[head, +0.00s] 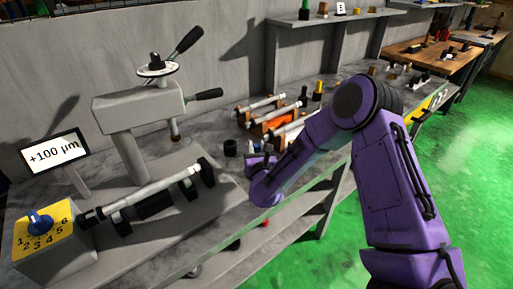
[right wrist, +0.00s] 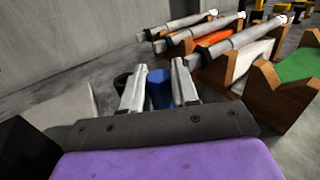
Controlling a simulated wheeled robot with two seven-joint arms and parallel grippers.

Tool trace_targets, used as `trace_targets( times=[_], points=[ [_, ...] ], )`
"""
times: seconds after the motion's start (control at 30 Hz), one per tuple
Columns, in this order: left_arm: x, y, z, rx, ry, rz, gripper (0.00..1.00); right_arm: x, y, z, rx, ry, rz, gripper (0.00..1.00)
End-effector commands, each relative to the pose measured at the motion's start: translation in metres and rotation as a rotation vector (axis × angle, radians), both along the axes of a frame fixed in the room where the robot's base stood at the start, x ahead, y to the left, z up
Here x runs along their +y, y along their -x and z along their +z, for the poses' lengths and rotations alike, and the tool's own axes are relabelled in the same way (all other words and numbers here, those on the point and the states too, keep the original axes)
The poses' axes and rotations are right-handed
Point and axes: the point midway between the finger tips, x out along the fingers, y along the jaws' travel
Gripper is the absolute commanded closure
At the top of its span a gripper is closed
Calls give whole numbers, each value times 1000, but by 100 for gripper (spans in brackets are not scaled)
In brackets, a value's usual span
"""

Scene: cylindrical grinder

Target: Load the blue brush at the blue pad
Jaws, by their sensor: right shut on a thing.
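My right gripper (head: 257,163) is low over the grey bench, to the right of the grinder; it also shows in the right wrist view (right wrist: 158,92). It is shut on a blue cylindrical thing (right wrist: 158,86), which I take for the blue brush. Its lower end is hidden, so I cannot tell whether it touches the bench. I cannot make out a blue pad in either view. My left gripper is not in view.
A black cup (head: 230,147) stands just left of my right gripper. Wooden racks (head: 262,112) with metal shafts stand behind it. The grinder (head: 137,110), a long shaft (head: 150,187) and a yellow dial box (head: 45,240) are at left. The bench's front edge is close.

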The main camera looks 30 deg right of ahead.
Motion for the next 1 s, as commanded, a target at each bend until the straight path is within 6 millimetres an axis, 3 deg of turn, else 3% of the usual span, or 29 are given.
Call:
trace_targets(
  times=[0.7,1.0],
  points=[
    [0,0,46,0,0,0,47,0,0,68,-1,0,0,100],
    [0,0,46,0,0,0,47,0,0,69,-1,0,0,100]
  ],
)
